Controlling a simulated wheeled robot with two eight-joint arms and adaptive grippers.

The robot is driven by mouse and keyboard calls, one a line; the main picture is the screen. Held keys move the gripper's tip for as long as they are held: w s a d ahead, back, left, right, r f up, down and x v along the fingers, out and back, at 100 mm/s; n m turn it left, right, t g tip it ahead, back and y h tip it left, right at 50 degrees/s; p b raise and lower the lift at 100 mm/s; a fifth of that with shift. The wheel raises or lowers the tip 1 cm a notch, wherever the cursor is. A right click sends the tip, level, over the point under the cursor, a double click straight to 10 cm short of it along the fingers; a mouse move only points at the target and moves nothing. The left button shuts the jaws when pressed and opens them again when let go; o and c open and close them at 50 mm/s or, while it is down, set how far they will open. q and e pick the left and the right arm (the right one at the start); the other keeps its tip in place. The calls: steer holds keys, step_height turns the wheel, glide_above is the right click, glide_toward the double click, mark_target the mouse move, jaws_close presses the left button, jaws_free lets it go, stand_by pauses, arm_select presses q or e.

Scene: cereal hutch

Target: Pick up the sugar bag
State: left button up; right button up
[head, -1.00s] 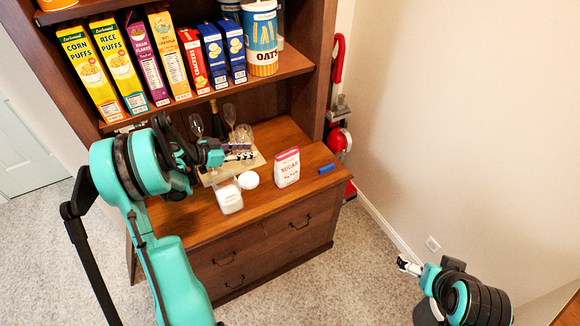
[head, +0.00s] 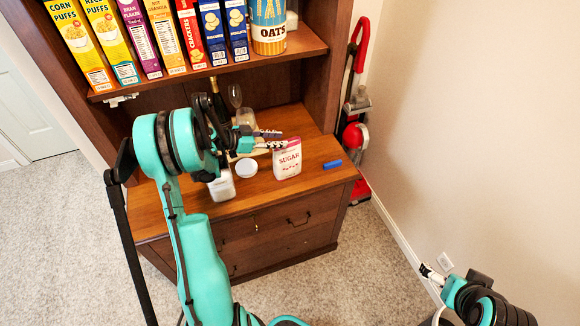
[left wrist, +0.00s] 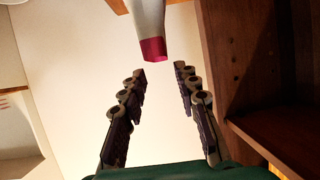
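The white sugar bag (head: 288,160), with red lettering and a red-pink top edge, stands upright on the wooden hutch counter (head: 310,193). My left gripper (head: 281,139) is beside the bag's upper left, its fingers pointing right toward it. In the left wrist view the two fingers (left wrist: 157,70) are spread with nothing between them. The bag (left wrist: 150,25) shows there just beyond the fingertips, roughly centred, its red end nearest the fingers. My right gripper (head: 430,273) is away at the lower right, over the floor; its finger opening is too small to judge.
A lidded white jar (head: 222,186) and a round white lid (head: 246,168) are left of the bag; a blue object (head: 332,164) is right of it. Glasses and a bottle stand behind. A shelf (head: 220,68) with cereal boxes overhangs the counter. A red vacuum (head: 356,130) stands beside the hutch.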

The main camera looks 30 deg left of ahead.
mark_target(296, 145)
arm_select(q)
step_height(296, 145, down, 3)
steer(key=shift+w+r+b, duration=0.1)
steer(key=shift+r+b, duration=0.1)
steer(key=shift+b, duration=0.7)
steer(key=x, duration=0.2)
steer(key=shift+w+d, duration=0.25)
steer(key=shift+w, duration=0.05)
steer(key=b+x, duration=0.1)
steer(key=x, duration=0.1)
steer(key=b+x, duration=0.1)
steer(key=x, duration=0.2)
steer(key=shift+r, duration=0.35)
jaws_close()
